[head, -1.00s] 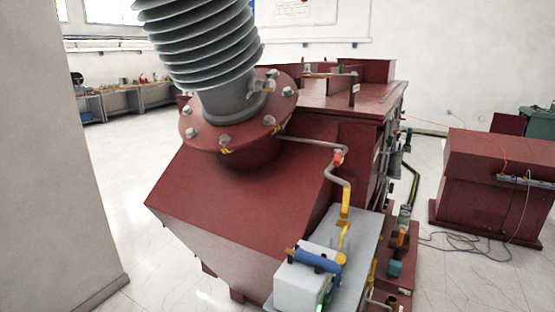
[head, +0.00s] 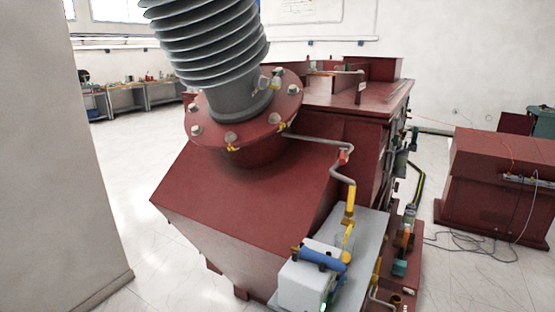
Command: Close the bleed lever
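A large dark red transformer (head: 235,205) stands in the middle of the head view, with a grey ribbed bushing (head: 210,45) on a round bolted flange (head: 215,143). A thin grey pipe (head: 318,140) runs from the flange down the right side. It carries a small red fitting (head: 343,157) and a yellow part (head: 349,205). I cannot tell which of these small parts is the bleed lever, or whether it is open or closed. Neither of my grippers is in view.
A white box (head: 306,284) with a blue cylinder (head: 320,257) stands on a grey plate (head: 368,240) at the lower right. A pale wall (head: 70,150) fills the left. A red cabinet (head: 495,190) with cables on the floor stands right. White floor (head: 165,255) is clear at front left.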

